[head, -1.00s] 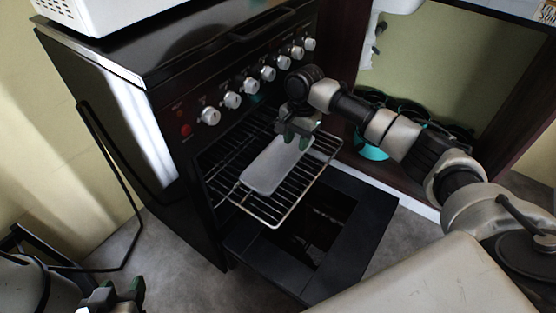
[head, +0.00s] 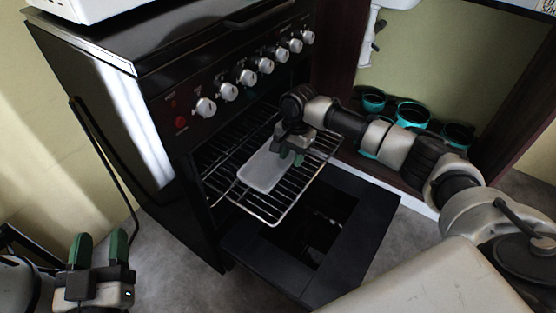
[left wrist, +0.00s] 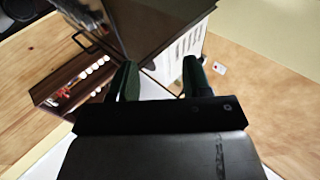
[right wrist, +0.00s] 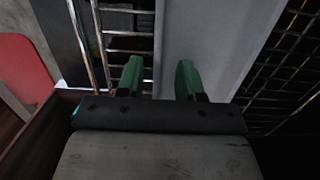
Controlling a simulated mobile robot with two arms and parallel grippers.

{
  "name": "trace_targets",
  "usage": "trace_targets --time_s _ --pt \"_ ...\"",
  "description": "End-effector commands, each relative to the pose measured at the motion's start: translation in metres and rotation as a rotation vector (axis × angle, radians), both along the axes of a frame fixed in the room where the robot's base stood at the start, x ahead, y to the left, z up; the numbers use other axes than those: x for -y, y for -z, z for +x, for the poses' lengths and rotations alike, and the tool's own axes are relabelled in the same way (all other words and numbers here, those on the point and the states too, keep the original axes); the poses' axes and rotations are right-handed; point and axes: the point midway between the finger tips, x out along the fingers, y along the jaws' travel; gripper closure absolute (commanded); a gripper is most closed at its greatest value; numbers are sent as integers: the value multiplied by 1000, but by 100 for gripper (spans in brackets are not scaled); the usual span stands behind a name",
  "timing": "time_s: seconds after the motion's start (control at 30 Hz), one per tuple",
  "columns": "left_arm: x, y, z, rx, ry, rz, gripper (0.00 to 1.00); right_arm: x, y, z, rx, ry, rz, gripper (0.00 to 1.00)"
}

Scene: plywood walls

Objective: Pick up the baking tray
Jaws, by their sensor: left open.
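The light grey baking tray (head: 262,174) lies on the pulled-out wire oven rack (head: 274,217). My right gripper (head: 291,157) is over the tray's far right end, with its fingers pointing down. In the right wrist view, the tray (right wrist: 205,35) shows beyond the fingers. The tray's left edge runs between the two parted fingertips of this gripper (right wrist: 159,72). Whether the fingers touch the tray cannot be told. My left gripper (head: 97,250) is open and empty at the lower left, away from the oven; its parted fingers also show in the left wrist view (left wrist: 158,80).
The black stove (head: 110,110) with a row of knobs stands at the left. The open oven door (head: 345,250) lies below the rack. Teal-rimmed pots (head: 411,114) stand in the cabinet at the right. Grey floor lies between my left gripper and the stove.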

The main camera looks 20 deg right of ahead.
Motion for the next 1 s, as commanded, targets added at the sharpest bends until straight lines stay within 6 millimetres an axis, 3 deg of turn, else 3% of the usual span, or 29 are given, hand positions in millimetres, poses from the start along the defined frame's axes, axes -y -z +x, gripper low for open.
trace_targets --time_s 0.2,0.53,0.57,0.8,1.0 --pt "3 -18 -4 157 10 -43 51 -1 16 -1 -1 0 0 63" --pt "3 -24 -6 194 12 -53 51 -2 18 -1 -1 0 0 63" --pt "3 -24 -6 194 12 -53 51 -2 18 -1 -1 0 0 65" --pt "3 -24 -5 192 12 -52 51 -2 18 -1 -1 0 0 100" --pt "3 -24 -5 192 12 -52 51 -2 18 -2 -2 0 -1 100"
